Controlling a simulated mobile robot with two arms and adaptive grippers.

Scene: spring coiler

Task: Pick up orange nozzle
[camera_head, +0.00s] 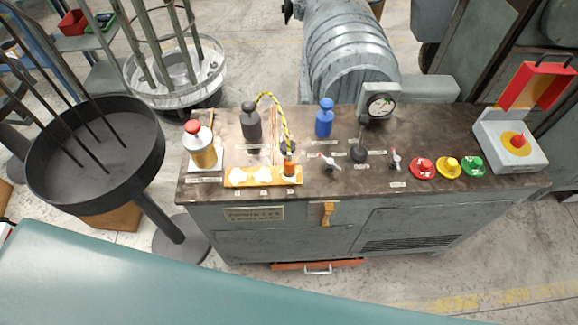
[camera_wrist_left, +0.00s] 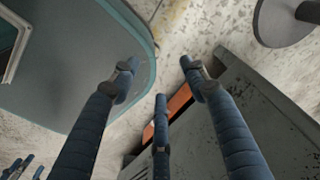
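A small orange nozzle (camera_head: 289,168) with a dark top stands upright at the right end of a yellow-orange holder strip (camera_head: 262,182) on the workbench. The strip also has two white shapes. The black end of a yellow-and-black striped hose (camera_head: 273,99) is just above the nozzle; I cannot tell whether they touch. My left gripper (camera_wrist_left: 161,85) shows in the left wrist view with its blue fingers spread and nothing between them. It points down past the bench front toward the floor. Neither gripper shows in the head view.
The workbench top (camera_head: 425,135) also holds a blue bottle (camera_head: 324,120), a grey bottle (camera_head: 250,122), a red-capped canister (camera_head: 200,146), a gauge (camera_head: 380,105), and red (camera_head: 422,168), yellow and green buttons. A teal surface (camera_head: 150,285) lies in front. A black round tray stands left.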

